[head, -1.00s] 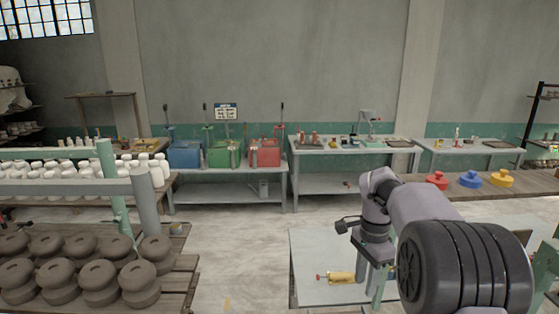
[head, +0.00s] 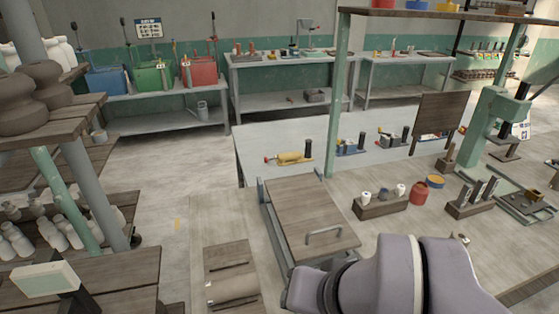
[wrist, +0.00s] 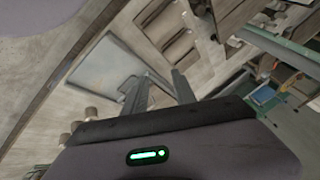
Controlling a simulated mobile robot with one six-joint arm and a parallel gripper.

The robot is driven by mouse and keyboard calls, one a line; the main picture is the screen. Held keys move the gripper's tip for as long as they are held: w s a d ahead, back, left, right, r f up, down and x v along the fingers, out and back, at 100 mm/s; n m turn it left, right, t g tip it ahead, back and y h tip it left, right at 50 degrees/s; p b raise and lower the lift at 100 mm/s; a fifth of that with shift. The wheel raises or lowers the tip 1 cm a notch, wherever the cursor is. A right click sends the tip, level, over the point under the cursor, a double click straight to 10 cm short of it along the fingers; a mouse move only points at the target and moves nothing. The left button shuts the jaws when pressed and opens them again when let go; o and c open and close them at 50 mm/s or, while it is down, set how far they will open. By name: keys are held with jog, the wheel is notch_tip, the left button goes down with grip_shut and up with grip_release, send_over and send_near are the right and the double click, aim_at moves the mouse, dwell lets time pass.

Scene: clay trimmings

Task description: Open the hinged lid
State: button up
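A wooden lid (head: 303,205) with a metal bar handle (head: 324,235) near its front right edge lies flat on a grey box (head: 272,232) in the head view. It looks closed. My arm shows at the bottom of the head view, in front of the box, but my gripper is not visible there. In the wrist view, the two dark fingers of my gripper (wrist: 160,88) stand apart with nothing between them. I cannot surely make out the lid in the wrist view.
A wooden holder with white pieces (head: 380,204), a red jar (head: 419,193) and another holder (head: 470,200) stand right of the box. A green post (head: 335,105) rises behind it. Shelves with clay pieces (head: 40,100) are at the left. Bare floor (head: 175,165) lies between.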

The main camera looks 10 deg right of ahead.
jog(key=w+d+r+m+g+h+p, duration=0.1)
jog(key=w+d+r+m+p, duration=0.35)
jog(key=w+r+p, duration=0.35)
jog(key=m+g+p, duration=0.3)
jog(key=m+p, duration=0.1)
jog(key=m, duration=0.5)
send_over(325, 231)
jog(key=s, duration=0.3)
notch_tip(325, 231, down, 5)
jog(key=shift+n+h, duration=0.35)
jog(key=shift+h, duration=0.05)
jog(key=w+f+b, duration=0.1)
jog(key=f, duration=0.4)
jog(key=w+f+b, duration=0.1)
jog(key=f+b, duration=0.1)
jog(key=f, duration=0.4)
jog(key=w+f+b, duration=0.1)
jog(key=f, duration=0.4)
jog(key=shift+f, duration=0.3)
grip_shut()
